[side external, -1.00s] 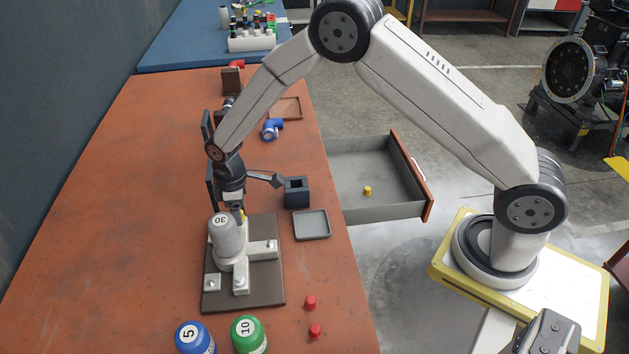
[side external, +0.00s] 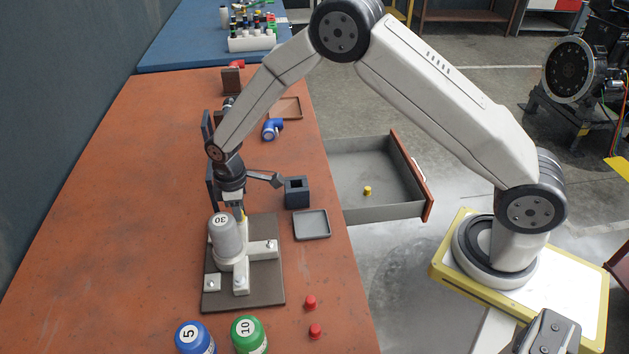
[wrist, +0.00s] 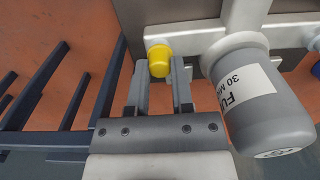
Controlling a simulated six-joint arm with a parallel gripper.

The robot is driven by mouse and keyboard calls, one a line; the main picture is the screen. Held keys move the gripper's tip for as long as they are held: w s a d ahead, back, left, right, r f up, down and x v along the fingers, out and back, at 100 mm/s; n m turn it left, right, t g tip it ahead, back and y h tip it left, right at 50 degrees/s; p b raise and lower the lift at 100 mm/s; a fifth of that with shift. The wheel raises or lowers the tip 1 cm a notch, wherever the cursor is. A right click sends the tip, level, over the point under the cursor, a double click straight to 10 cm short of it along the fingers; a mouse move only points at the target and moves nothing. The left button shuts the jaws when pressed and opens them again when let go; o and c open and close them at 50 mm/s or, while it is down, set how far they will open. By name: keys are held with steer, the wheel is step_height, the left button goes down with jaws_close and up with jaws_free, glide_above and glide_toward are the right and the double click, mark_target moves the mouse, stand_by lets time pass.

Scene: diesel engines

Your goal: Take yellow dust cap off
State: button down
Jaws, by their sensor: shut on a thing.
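The yellow dust cap (wrist: 160,60) is in the wrist view, at the end of a short white port (wrist: 156,42) on the pale filter head (wrist: 195,38). My gripper (wrist: 161,75) has one finger on each side of the cap and is shut on it. The cap still meets the port, with no clear gap. In the side view my gripper (side external: 236,212) points down just behind the grey fuel filter marked 30 (side external: 224,237), and only a sliver of yellow shows there.
The grey filter (wrist: 262,105) stands close to my right finger in the wrist view. A dark block (side external: 297,192) and a grey tray (side external: 312,225) are to the right. The bench's left side is clear.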

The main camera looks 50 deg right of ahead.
steer(key=shift+r, duration=0.2)
steer(key=shift+r, duration=2.8)
steer(key=shift+r, duration=0.1)
